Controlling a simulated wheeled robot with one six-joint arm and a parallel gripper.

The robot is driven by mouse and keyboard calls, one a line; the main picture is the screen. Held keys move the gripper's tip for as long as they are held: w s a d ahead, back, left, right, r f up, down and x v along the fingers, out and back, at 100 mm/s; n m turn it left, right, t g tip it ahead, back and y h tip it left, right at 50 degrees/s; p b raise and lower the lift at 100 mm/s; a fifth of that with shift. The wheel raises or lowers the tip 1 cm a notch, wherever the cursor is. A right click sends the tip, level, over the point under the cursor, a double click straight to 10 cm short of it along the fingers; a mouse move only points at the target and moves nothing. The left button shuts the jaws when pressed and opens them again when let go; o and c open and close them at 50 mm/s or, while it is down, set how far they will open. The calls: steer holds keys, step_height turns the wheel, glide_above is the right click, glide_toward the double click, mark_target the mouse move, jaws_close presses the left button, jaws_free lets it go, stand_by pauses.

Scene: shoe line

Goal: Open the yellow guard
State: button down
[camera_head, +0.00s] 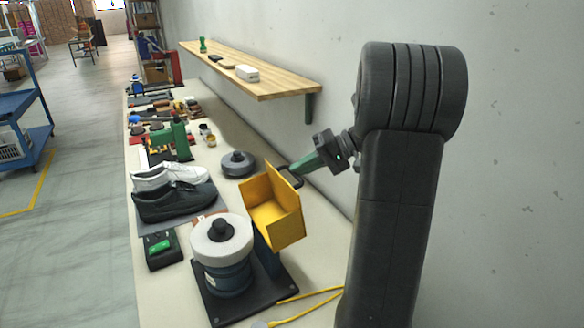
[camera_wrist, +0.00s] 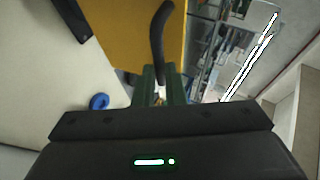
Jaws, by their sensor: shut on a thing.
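The yellow guard (camera_head: 273,212) is an open-sided box beside and above the polishing wheel (camera_head: 221,240) on its dark base. It is swung up and tilted, clear of the wheel. A black curved handle (camera_head: 290,177) sticks out from its upper edge. My gripper (camera_head: 297,169) is shut on this handle. In the wrist view, the yellow guard (camera_wrist: 135,35) fills the upper middle, and the black handle (camera_wrist: 161,45) runs down to the green fingers of my gripper (camera_wrist: 161,92). The fingertips are partly hidden there.
A white shoe and a dark shoe (camera_head: 175,203) lie on a grey mat left of the wheel. A grey disc (camera_head: 238,163) sits behind the guard. A wooden shelf (camera_head: 270,85) runs along the wall above the bench. A yellow cable (camera_head: 310,297) lies in front.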

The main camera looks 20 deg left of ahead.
steer(key=shift+w+d+f, duration=0.4)
steer(key=shift+d+f, duration=0.05)
steer(key=shift+f, duration=0.3)
steer(key=c, duration=1.5)
jaws_free()
steer(key=shift+s+a, duration=0.1)
steer(key=shift+a, duration=0.05)
steer(key=shift+r, duration=0.1)
step_height(320, 180, up, 10)
steer(key=b, duration=0.1)
